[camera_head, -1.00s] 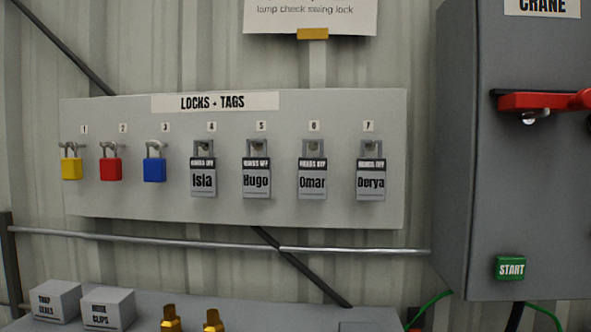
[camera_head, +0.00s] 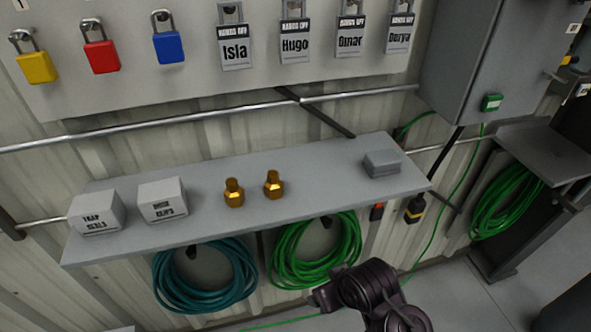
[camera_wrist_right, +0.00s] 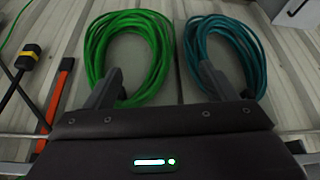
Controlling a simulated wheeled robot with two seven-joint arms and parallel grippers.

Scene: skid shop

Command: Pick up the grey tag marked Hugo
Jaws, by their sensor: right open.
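The grey tag marked Hugo (camera_head: 295,42) hangs on the lock board at the top of the head view, between the Isla tag (camera_head: 235,45) and the Omar tag (camera_head: 350,36). The Derya tag (camera_head: 398,36) hangs at the right end of the row. My right arm shows at the bottom of the head view, well below the board. In the right wrist view my right gripper (camera_wrist_right: 165,85) is open and empty, its fingers apart in front of the hanging coils. My left gripper is not in view.
A grey shelf (camera_head: 330,170) juts out below the board, holding two labelled boxes (camera_head: 163,201), two brass fittings (camera_head: 234,193) and a grey block (camera_head: 382,163). A teal coil (camera_head: 205,278) and a green coil (camera_head: 290,265) hang beneath. A metal rail (camera_head: 200,117) crosses the wall. A grey cabinet (camera_head: 465,60) stands right.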

